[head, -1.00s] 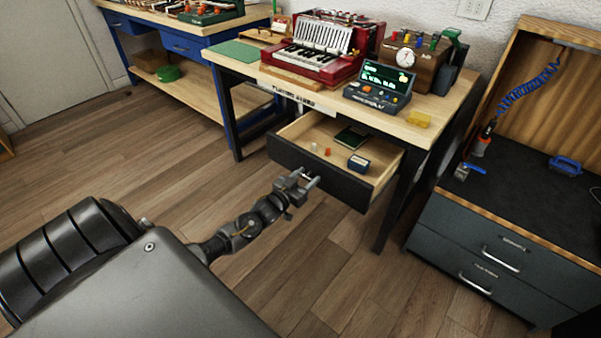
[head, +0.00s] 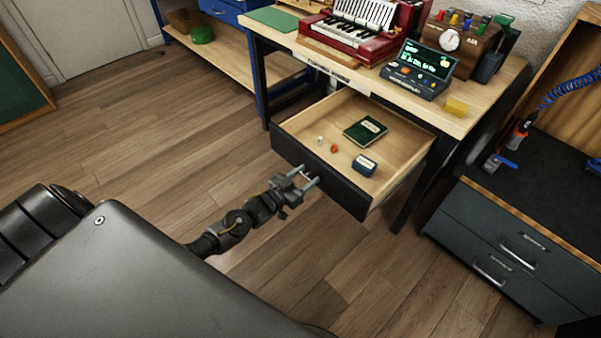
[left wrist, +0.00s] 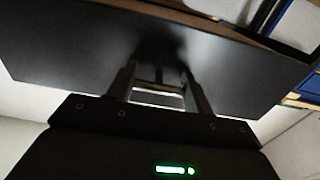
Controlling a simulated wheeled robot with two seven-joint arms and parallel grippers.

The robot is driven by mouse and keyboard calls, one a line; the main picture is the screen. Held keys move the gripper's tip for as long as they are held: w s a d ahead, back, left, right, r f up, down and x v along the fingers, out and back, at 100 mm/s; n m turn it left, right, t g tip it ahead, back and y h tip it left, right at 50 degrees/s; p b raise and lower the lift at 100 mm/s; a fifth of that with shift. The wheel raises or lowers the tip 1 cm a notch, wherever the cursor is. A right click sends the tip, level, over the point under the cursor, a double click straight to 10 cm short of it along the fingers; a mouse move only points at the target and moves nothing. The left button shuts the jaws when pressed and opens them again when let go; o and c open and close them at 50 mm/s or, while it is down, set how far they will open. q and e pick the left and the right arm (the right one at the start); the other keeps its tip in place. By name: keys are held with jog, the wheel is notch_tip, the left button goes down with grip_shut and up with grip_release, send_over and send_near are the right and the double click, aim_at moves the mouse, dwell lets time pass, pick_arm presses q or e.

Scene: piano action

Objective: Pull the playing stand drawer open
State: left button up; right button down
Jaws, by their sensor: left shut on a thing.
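The playing stand drawer (head: 318,176) stands well out from under the wooden-topped stand (head: 434,107), its dark front facing me. Inside lie a green book (head: 366,130), a dark blue box (head: 364,165) and small white and orange pieces. My left gripper (head: 309,183) is at the middle of the drawer front, shut on the drawer's handle. In the left wrist view the two fingers of the left gripper (left wrist: 162,90) reach to the dark front (left wrist: 75,55) around a bar-like handle (left wrist: 160,87). My right gripper is not in view.
A red accordion-like instrument (head: 350,38) and a small display console (head: 418,68) stand on the stand top. A dark drawer cabinet (head: 500,235) stands to the right. Wooden floor (head: 130,130) is open to the left and in front.

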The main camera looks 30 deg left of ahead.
pick_arm(q)
jog(key=o, duration=1.4)
jog(key=shift+s+a, duration=0.1)
jog(key=shift+s, duration=0.15)
jog(key=v, duration=1)
jog(key=shift+s+p, duration=0.1)
jog(key=shift+p, duration=0.2)
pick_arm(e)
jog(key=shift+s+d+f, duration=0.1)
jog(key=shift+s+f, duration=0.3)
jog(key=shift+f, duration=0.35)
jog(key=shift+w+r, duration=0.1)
